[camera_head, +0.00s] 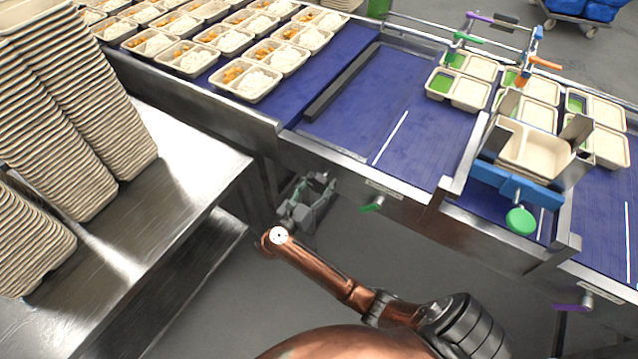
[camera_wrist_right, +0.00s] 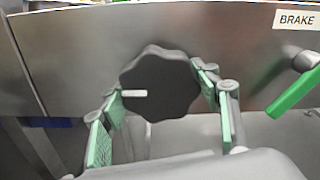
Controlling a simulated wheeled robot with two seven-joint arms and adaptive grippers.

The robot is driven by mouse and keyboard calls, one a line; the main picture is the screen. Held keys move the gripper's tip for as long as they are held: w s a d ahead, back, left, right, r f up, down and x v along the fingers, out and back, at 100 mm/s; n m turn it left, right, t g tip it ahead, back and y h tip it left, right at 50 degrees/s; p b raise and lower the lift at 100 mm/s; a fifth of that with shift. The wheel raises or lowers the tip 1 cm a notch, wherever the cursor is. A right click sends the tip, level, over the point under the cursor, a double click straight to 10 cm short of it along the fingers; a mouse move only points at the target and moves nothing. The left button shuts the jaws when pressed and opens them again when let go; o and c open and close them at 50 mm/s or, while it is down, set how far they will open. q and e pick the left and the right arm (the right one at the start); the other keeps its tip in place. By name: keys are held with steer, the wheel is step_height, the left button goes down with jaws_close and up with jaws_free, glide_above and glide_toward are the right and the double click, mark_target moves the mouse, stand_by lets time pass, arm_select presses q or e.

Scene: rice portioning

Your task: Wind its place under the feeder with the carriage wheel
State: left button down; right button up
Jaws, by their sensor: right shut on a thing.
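A dark grey lobed wheel (camera_wrist_right: 158,72) with a short pale pin mark sits on the steel conveyor side in the right wrist view. My right gripper (camera_wrist_right: 160,90) is shut on it, one green-padded finger on each side of the rim. In the head view my right gripper (camera_head: 316,184) is low by the conveyor's front side; the wheel is not clear there. Steel plates with a blue bar (camera_head: 500,180) and green knob (camera_head: 520,221) stand around a beige tray (camera_head: 535,150) on the right belt; I cannot tell whether this is the feeder or carriage. My left gripper is not in view.
A green brake lever (camera_wrist_right: 292,94) sits right of the wheel below a BRAKE label (camera_wrist_right: 298,19). Filled trays (camera_head: 245,80) stand on the left belt. A dark bar (camera_head: 343,82) crosses the belt. Stacked trays (camera_head: 95,120) fill the steel table (camera_head: 190,160) at left.

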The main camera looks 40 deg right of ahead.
steer(key=shift+d, duration=0.1)
steer(key=o, duration=1.2)
steer(key=shift+c, duration=0.2)
steer(key=shift+o, duration=0.2)
steer(key=v, duration=1.2)
